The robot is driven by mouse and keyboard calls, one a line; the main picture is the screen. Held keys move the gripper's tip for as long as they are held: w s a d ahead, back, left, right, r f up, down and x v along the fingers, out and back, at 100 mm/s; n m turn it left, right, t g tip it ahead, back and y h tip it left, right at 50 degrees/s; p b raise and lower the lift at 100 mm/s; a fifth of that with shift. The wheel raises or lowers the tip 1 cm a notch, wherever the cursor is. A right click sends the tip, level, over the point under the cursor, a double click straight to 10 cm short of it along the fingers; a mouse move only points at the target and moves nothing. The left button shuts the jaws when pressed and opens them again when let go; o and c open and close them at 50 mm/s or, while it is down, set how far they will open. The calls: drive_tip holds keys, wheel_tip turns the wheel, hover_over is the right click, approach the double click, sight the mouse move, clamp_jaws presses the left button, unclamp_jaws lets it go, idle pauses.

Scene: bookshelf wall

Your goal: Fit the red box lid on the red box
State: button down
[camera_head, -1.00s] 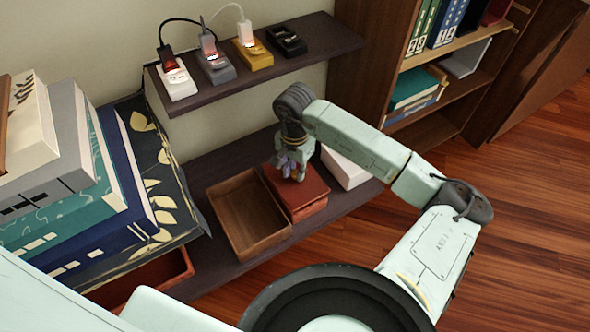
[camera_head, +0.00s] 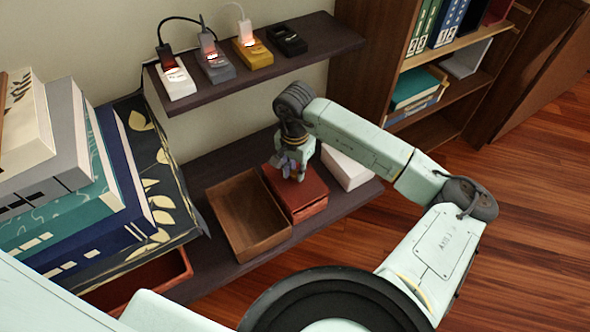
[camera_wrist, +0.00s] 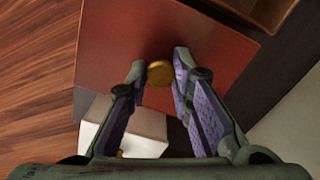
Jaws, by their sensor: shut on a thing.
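The red box lid (camera_head: 311,184) is a flat dark-red square with a small gold knob. In the head view it lies over the red box (camera_head: 313,211), whose side shows below it. Whether the lid is fully seated cannot be told. My gripper (camera_head: 290,172) points down over the lid. In the wrist view the red lid (camera_wrist: 115,45) fills the upper middle, and my gripper (camera_wrist: 158,72) is shut on its gold knob (camera_wrist: 160,73). The inside of the box is hidden.
An open brown wooden box (camera_head: 248,215) stands close to the left of the red box. A white box (camera_head: 347,168) is at its right. The upper shelf (camera_head: 330,42) with chargers runs behind. Stacked books and an open reddish box (camera_head: 152,284) are at left.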

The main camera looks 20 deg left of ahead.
sight(295, 173)
drive_tip(key=shift+f+b, duration=1.1)
drive_tip(key=shift+b, duration=0.15)
drive_tip(key=c, duration=1.3)
unclamp_jaws()
drive_tip(key=shift+r, duration=0.1)
drive_tip(key=shift+c, duration=0.2)
wheel_tip(295, 173, up, 12)
